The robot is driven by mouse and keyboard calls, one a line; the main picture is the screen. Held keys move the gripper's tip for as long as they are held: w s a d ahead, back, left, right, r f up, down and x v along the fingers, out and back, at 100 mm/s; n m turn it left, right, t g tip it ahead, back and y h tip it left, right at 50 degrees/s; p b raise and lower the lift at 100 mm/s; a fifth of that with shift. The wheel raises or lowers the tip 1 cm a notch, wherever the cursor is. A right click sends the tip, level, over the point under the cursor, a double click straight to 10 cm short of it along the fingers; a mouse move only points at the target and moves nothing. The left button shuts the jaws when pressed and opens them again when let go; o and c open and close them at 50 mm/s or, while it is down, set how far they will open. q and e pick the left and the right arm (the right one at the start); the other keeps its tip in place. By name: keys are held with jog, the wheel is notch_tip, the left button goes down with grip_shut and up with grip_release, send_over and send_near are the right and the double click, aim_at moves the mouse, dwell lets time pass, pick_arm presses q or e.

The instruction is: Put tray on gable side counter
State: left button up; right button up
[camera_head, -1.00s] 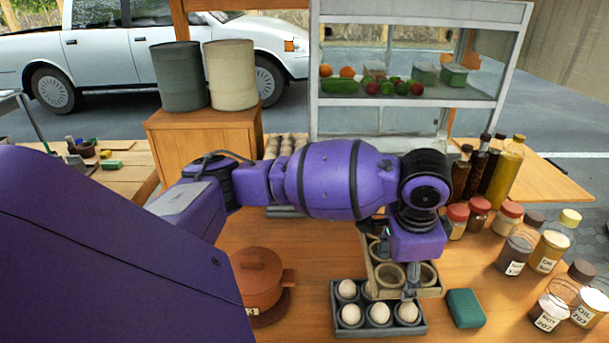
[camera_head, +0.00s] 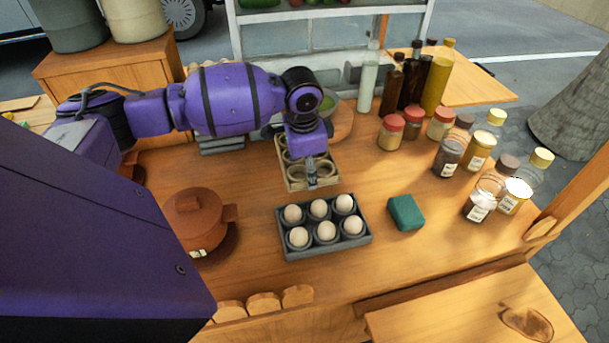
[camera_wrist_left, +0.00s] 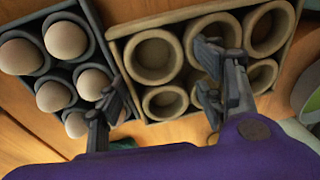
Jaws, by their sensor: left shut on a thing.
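A beige tray (camera_head: 328,184) with round cups lies across the wooden counter behind the dark egg tray. The cups I can see into in the left wrist view look empty. My left gripper (camera_head: 311,180) comes down at the tray's near end. In the left wrist view my left gripper (camera_wrist_left: 165,98) straddles the tray wall, one finger outside and one over the cups. It is shut on the tray's wall; the exact contact is hard to see. Whether the tray is lifted I cannot tell. My right gripper is out of view. No counter is marked as the gable side one.
The dark egg tray (camera_head: 366,240) with several eggs sits close in front. A green block (camera_head: 406,212) is right of it, a brown pot (camera_head: 200,222) left. Jars and bottles (camera_head: 450,155) line the right back. A lower wooden surface (camera_head: 470,310) is mostly bare.

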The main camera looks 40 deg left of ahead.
aim_at(304, 174)
pick_arm(q)
jog(key=shift+w+a+f, duration=0.1)
jog(key=shift+a+f, duration=0.25)
jog(key=shift+f, duration=0.05)
jog(key=f, duration=0.3)
jog(key=shift+w+a+f, duration=0.15)
jog(key=shift+a+f, duration=0.1)
jog(key=shift+f, duration=0.1)
jog(key=o, duration=1.1)
jog(key=shift+o, duration=0.2)
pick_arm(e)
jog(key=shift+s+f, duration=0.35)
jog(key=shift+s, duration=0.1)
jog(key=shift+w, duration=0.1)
